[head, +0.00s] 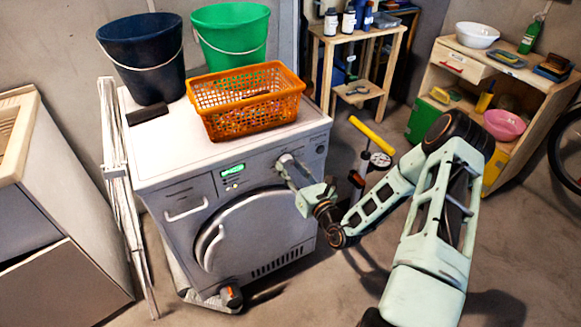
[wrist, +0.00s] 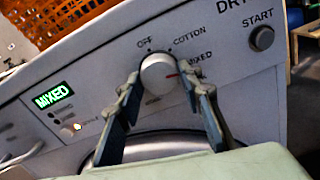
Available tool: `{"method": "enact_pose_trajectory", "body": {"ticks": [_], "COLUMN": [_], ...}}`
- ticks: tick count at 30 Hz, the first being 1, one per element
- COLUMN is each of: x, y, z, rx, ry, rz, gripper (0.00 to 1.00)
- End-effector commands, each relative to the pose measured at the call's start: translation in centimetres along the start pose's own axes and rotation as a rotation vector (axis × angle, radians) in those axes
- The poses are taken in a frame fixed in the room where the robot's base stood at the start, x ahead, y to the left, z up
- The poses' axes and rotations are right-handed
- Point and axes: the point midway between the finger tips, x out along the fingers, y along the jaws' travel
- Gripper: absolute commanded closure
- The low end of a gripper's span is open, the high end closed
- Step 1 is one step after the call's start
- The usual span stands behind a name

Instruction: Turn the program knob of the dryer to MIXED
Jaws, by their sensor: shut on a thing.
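The dryer (head: 160,158) is a white front-loader with a round door. Its program knob (wrist: 158,72) is pale and round, with a red mark on its right side, pointing roughly toward the printed MIXED label (wrist: 199,57). OFF (wrist: 145,42) and COTTON (wrist: 189,36) are printed above the knob. The green display (wrist: 53,95) reads MIXED. My gripper (head: 291,172) is at the panel, shut on the knob with one finger on each side. In the head view the knob is mostly hidden by the gripper.
An orange basket (head: 225,117), a dark blue bucket (head: 147,65) and a green bucket (head: 230,35) stand on the dryer. The START button (wrist: 262,38) is right of the knob. A folded white rack (head: 122,190) leans at the dryer's left side. A floor pump (head: 372,140) stands at right.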

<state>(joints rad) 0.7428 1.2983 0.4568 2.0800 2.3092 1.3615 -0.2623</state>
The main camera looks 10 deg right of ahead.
Motion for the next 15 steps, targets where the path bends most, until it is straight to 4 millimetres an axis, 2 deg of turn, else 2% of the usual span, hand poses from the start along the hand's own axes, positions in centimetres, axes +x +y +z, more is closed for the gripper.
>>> {"method": "enact_pose_trajectory", "body": {"ticks": [7, 8, 12, 15], "x": [-0.05, -0.06, -0.05, -0.04], "y": [-0.01, -0.01, -0.01, -0.01], "z": [-0.11, -0.11, -0.09, -0.06], "rx": [0.000, 0.000, 0.000, 0.000], "ry": [0.002, 0.002, 0.002, 0.001], "rz": [0.000, 0.000, 0.000, 0.000], "gripper": [0.90, 0.65, 0.50, 0.48]}}
